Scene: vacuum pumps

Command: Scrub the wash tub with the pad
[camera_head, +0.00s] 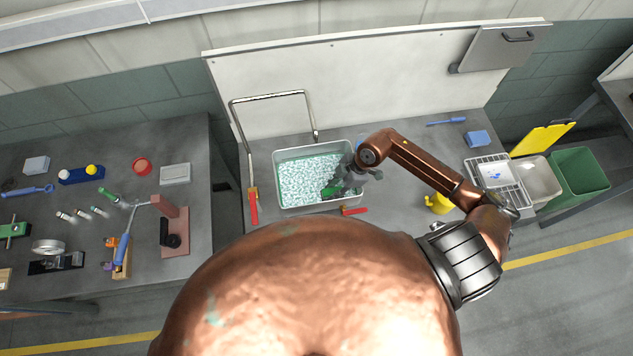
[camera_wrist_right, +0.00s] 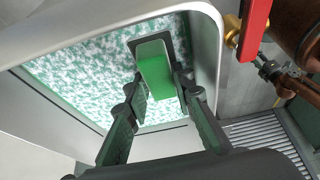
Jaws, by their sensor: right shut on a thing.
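The wash tub (camera_head: 297,203) is a pale rectangular basin set in the grey bench, with foamy teal-and-white content across its inside. My right gripper (camera_head: 337,188) reaches into the tub's right side. It is shut on the green pad (camera_wrist_right: 155,68), which shows between the fingers in the right wrist view. Only a bit of the pad shows in the head view (camera_head: 328,191). The pad is over the foamy surface near one tub wall; I cannot tell if it touches the bottom. My left gripper is not in view.
A bent metal tap (camera_head: 272,96) arches behind the tub, with red handles (camera_head: 253,207) at the front. A yellow duck-like item (camera_head: 439,203), a wire rack (camera_head: 497,176) and a blue block (camera_head: 477,138) are on the right. A cluttered bench (camera_head: 90,240) stands left.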

